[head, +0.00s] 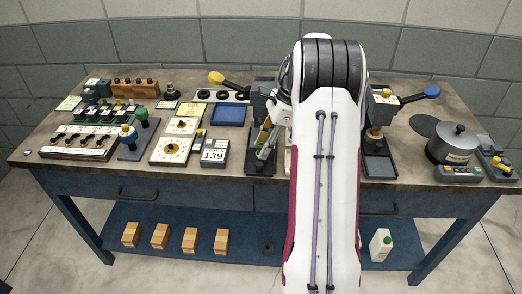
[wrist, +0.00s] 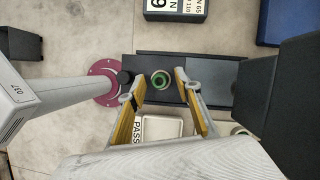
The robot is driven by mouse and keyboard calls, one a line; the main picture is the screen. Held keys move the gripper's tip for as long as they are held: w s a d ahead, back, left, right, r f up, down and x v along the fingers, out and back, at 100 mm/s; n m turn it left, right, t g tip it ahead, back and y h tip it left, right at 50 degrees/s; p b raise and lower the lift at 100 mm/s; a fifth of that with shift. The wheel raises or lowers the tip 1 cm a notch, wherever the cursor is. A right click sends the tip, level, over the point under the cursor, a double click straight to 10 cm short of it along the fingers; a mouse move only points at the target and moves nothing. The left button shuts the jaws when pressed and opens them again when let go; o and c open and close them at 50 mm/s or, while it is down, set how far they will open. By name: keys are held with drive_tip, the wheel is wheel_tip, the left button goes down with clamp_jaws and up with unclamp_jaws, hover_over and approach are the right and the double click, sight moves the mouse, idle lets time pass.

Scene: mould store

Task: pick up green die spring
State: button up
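The green die spring (wrist: 161,80) shows end-on in the wrist view as a green ring with a dark centre, over a dark tray (wrist: 212,67). My gripper (wrist: 160,86) is open, with a yellow-padded finger on either side of the spring as seen from the wrist. A gap shows between the spring and each finger, and I cannot tell the height of the fingertips above it. In the head view my gripper (head: 265,142) is over the dark tray (head: 261,166), left of my white arm; I cannot make out the spring there.
A block marked 139 (head: 214,153) stands left of the tray, with a blue tray (head: 228,115) behind it. A pale tray labelled PASS (wrist: 160,128) is close to the fingers. A dark press-like stand (head: 264,104) rises behind my gripper. A pot (head: 455,146) stands at right.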

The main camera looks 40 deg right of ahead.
sight(263, 144)
clamp_jaws()
drive_tip(key=shift+r, duration=0.15)
drive_tip(key=shift+r, duration=4.95)
drive_tip(key=shift+r, duration=1.45)
